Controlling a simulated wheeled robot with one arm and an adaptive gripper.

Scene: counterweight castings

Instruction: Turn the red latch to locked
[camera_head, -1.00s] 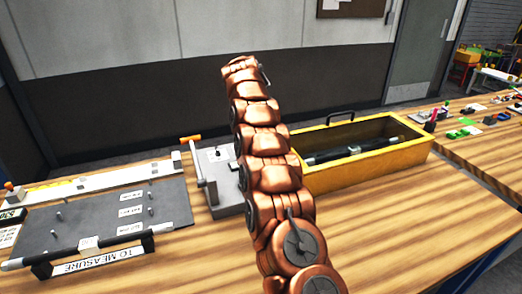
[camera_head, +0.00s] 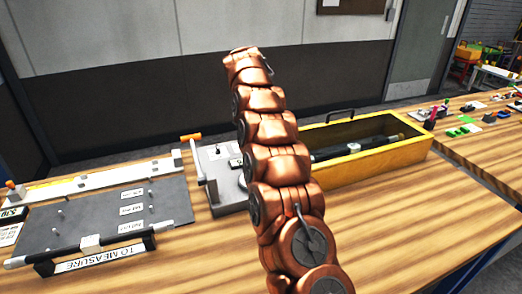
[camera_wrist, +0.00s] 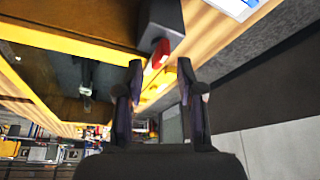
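The red latch (camera_wrist: 160,53) shows in the wrist view, at the end of a dark grey block (camera_wrist: 160,22). My gripper (camera_wrist: 161,82) is open, with its two dark fingers apart. The latch appears just beyond the fingertips, between their lines and nearer the left one. I cannot tell whether a finger touches it. In the head view the latch and my gripper are hidden behind my copper arm.
A yellow open box (camera_head: 375,163) holding a dark bar (camera_head: 345,151) stands right of my arm. A grey fixture with an orange-handled lever (camera_head: 198,160) is on the left. Further left is a grey measuring board (camera_head: 100,215). The front of the wooden table (camera_head: 400,235) is clear.

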